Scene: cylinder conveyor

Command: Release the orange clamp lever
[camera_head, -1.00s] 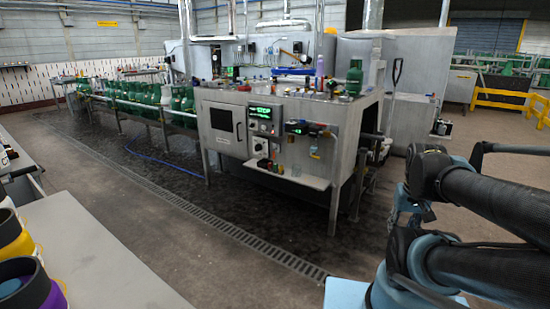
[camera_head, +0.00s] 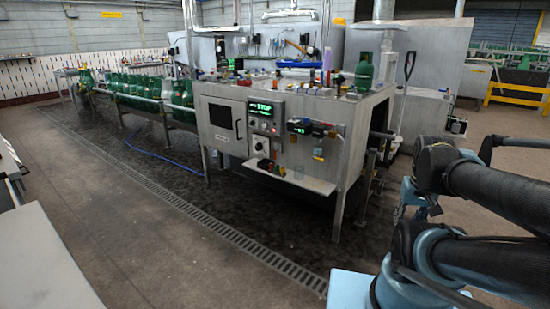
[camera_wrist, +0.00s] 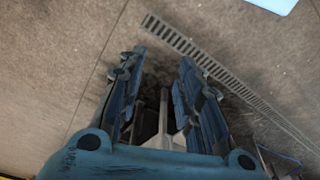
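I cannot make out the orange clamp lever for certain. A small orange-and-black part (camera_head: 294,46) shows on the panel behind the grey machine (camera_head: 225,145) in the head view, too small to identify. The machine's front carries a green display (camera_head: 262,108), knobs and small fittings. My gripper (camera_wrist: 158,62) shows in the wrist view with its two blue-black fingers apart. It is over the floor, with nothing seen held between the fingers. In the head view my arm is at the right, well apart from the machine.
Green cylinders (camera_head: 135,88) stand in a row on the conveyor at the left. Another green cylinder (camera_head: 364,73) stands on top of the machine. A floor grating (camera_head: 230,235) runs along the front. A pale bench (camera_head: 45,265) is at lower left. Open floor lies between.

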